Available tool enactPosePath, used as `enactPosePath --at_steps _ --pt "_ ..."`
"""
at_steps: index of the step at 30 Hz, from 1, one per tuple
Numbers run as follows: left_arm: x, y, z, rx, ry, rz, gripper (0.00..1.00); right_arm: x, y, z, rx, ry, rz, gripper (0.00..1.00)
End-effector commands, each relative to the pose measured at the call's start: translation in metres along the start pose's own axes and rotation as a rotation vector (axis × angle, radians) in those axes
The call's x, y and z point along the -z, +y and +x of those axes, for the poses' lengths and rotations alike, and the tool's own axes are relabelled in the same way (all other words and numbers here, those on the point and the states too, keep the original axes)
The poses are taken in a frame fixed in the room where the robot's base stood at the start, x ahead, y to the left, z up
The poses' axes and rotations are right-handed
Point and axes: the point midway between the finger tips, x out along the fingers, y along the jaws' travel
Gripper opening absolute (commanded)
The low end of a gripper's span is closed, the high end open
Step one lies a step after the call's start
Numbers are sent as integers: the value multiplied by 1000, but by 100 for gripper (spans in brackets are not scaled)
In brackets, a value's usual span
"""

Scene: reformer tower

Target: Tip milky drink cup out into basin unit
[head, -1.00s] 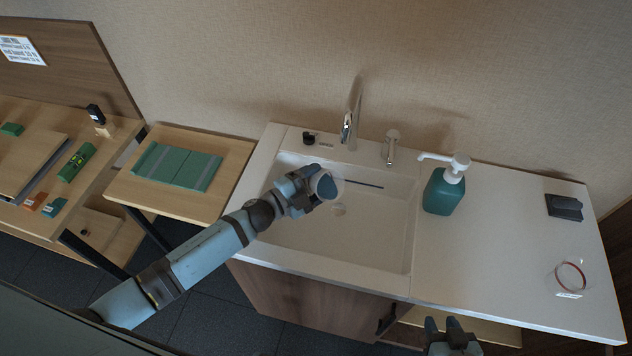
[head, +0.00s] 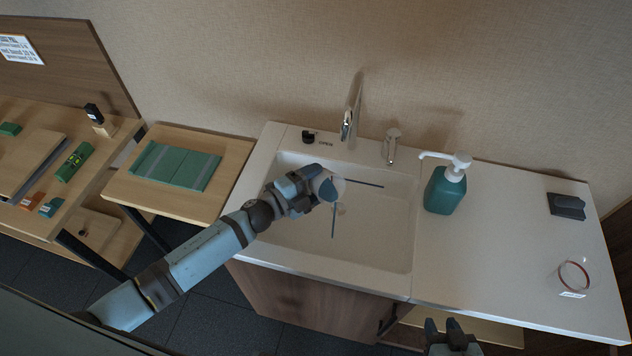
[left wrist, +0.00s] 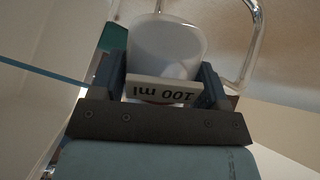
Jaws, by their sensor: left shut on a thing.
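My left gripper (head: 312,190) is shut on a pale, see-through cup (head: 339,187) and holds it over the white basin (head: 285,235), strongly tilted. In the left wrist view the cup (left wrist: 166,48) sits between the fingers, its "100 ml" label upside down. Whether liquid is in it or leaving it cannot be told. A thin dark stick (head: 362,184) shows right of the cup and another dark line (head: 333,221) below it, over the basin. A blue stick (left wrist: 45,76) shows in the left wrist view. My right gripper (head: 446,326) is empty and open at the bottom edge.
A tap (head: 348,120) and small spout (head: 392,145) stand behind the basin. A green pump bottle (head: 444,190) is right of it. A clear cup with a red ring (head: 574,275) and a dark block (head: 566,206) sit on the right counter. A side table (head: 150,195) is left.

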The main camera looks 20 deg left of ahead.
Motion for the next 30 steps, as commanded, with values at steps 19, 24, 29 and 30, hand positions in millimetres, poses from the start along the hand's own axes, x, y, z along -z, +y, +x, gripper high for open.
enactPosePath --at_steps 19,24,29,30 --pt "0 3 0 -1 -1 100 12 -6 0 4 0 -1 0 39" --pt "0 5 0 0 -1 116 12 -8 0 5 0 0 0 39" --pt "1 8 0 0 0 172 12 -13 0 8 0 0 0 39" --pt "1 8 0 0 0 184 12 -13 0 9 0 0 0 39"
